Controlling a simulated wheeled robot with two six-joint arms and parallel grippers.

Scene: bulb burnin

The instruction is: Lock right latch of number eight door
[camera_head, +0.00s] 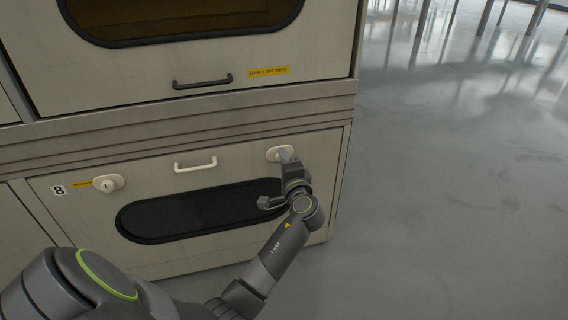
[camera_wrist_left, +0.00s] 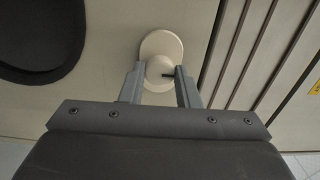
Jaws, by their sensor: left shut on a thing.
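The number eight door (camera_head: 160,258) is the lower cabinet door, marked with an 8 label (camera_head: 59,190). Its right latch (camera_head: 273,154) is a cream oval plate with a round knob near the door's upper right corner. My left gripper (camera_head: 286,157) reaches up to this latch and is shut on its knob. In the left wrist view, the two fingers (camera_wrist_left: 160,82) stand on either side of the latch knob (camera_wrist_left: 160,68). A small dark mark shows on the knob beside the right finger. The left latch (camera_head: 108,183) has a dark keyhole-like spot. My right gripper is not in view.
A white handle (camera_head: 195,165) sits at the door's top middle, above a dark oval window (camera_head: 190,212). An upper door with a black handle (camera_head: 202,82) is above. Open shiny floor (camera_head: 450,200) lies to the right.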

